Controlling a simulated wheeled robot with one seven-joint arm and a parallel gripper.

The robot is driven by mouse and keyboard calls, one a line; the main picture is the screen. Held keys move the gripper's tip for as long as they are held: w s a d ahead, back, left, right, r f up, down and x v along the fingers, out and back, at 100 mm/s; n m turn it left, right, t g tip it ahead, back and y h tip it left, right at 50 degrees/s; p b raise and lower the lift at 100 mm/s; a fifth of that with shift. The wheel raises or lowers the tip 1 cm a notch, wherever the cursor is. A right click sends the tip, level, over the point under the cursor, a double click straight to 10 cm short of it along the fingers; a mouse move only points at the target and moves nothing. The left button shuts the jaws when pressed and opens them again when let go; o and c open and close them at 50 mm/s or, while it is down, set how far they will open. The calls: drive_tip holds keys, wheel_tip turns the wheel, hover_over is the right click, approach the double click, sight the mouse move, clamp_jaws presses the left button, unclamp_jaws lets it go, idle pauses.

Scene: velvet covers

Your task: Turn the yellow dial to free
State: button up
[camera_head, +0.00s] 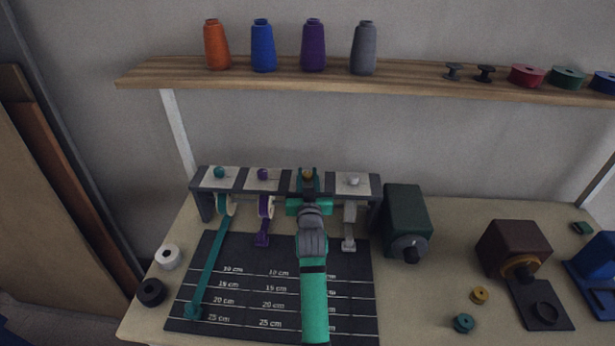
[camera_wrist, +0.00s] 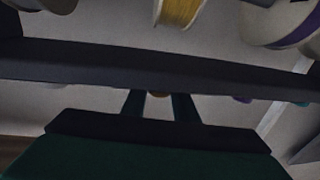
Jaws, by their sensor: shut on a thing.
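The yellow dial (camera_head: 308,174) is on top of the dark rack (camera_head: 240,184), third from the left in a row of knobs. My gripper (camera_head: 308,181) reaches over the rack from the front and is shut on the dial. A yellow spool (camera_wrist: 178,10) shows beyond the rack bar. My arm and gripper hide the dial's pointer and most of its plate, so its setting cannot be read.
Teal (camera_head: 219,172), purple (camera_head: 263,174) and white (camera_head: 353,180) knobs share the rack. A teal ribbon (camera_head: 209,268) lies pulled out over the dark measuring mat (camera_head: 255,312). A green box (camera_head: 404,215) stands close to the rack's right. A shelf (camera_head: 400,82) with thread cones hangs above.

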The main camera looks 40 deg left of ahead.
drive_tip(key=shift+f+y, duration=0.15)
drive_tip(key=shift+y, duration=0.15)
drive_tip(key=o, duration=1.1)
drive_tip(key=shift+c, duration=0.2)
drive_tip(key=v, duration=1.1)
drive_tip(key=shift+r, duration=0.25)
